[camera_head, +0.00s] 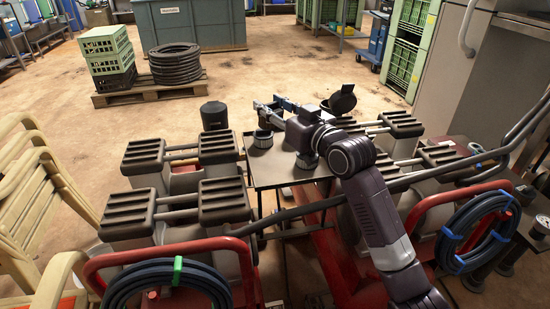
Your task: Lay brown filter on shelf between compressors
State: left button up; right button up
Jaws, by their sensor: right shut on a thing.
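My right gripper (268,106) reaches in from the lower right over the dark shelf (275,178) between the compressors. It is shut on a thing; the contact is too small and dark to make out. A short dark filter with ribbed sides (263,140) shows just below its fingers, at the shelf's far left, and seems to be the held one. A similar dark ribbed piece (307,162) is under my right wrist, partly hidden. No colour clearly tells which is brown. Compressors stand left (170,212) and right (400,150) of the shelf. My left gripper is not in view.
A round black dish-like part (342,100) rises behind my right wrist. A dark cylinder (214,115) stands behind the left compressor. Red frames with coiled blue hoses (165,283) and dark handle bars flank the shelf. Beige chairs (40,190) stand left.

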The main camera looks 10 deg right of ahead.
notch_tip(320, 180, down, 11)
jog(key=shift+r+b, duration=0.1)
jog(key=shift+b, duration=1.1)
jog(key=shift+f, duration=0.35)
notch_tip(320, 180, down, 3)
jog(key=shift+f+b, duration=0.1)
jog(key=shift+b, duration=0.5)
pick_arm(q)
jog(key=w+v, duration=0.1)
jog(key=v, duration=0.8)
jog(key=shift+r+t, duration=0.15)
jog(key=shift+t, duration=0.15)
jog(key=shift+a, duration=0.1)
pick_arm(e)
jog(key=o, duration=1.2)
jog(key=shift+c, duration=0.2)
